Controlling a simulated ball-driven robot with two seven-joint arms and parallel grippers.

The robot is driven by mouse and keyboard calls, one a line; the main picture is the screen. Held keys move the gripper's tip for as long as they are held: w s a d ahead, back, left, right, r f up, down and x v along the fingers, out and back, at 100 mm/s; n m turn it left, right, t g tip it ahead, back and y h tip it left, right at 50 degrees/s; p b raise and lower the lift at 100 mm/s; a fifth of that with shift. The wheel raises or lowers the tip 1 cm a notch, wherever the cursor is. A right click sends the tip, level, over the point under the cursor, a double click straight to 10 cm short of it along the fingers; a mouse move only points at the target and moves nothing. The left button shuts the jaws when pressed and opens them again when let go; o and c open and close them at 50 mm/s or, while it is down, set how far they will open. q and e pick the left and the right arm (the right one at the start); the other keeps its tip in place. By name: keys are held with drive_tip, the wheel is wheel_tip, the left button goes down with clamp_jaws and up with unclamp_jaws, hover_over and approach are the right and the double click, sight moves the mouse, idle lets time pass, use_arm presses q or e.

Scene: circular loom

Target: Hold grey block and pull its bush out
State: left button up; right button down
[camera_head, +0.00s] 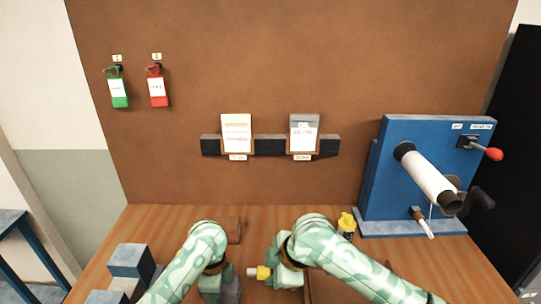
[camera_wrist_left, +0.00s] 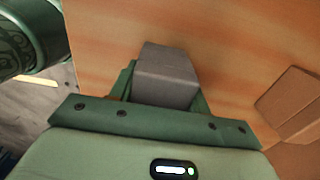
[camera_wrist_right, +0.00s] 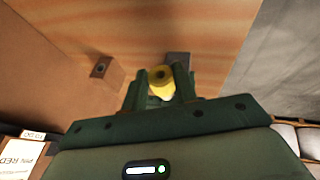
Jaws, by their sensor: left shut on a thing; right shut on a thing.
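The grey block (camera_wrist_left: 165,75) is clamped between the fingers of my left gripper (camera_wrist_left: 160,95). In the head view the block (camera_head: 232,290) shows beside the left gripper (camera_head: 218,284), low in the picture. My right gripper (camera_head: 284,272) is shut on the yellow bush (camera_head: 263,272), whose pale end points left toward the block. A narrow gap seems to show between that end and the block. In the right wrist view the yellow bush (camera_wrist_right: 160,84) sits between the fingertips, with a grey face (camera_wrist_right: 178,58) just beyond it.
A brown wooden block (camera_head: 233,229) stands behind the left gripper. A yellow-capped bottle (camera_head: 346,224) stands near the blue winding machine (camera_head: 400,170) at right. Grey-blue blocks (camera_head: 130,260) lie at left. A brown panel (camera_head: 200,170) closes the back.

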drive_tip(key=shift+r, duration=0.15)
idle(0.3)
wheel_tip(320, 180, up, 8)
idle(0.7)
use_arm(q)
drive_tip(key=o, duration=1.4)
drive_tip(key=shift+c, duration=0.2)
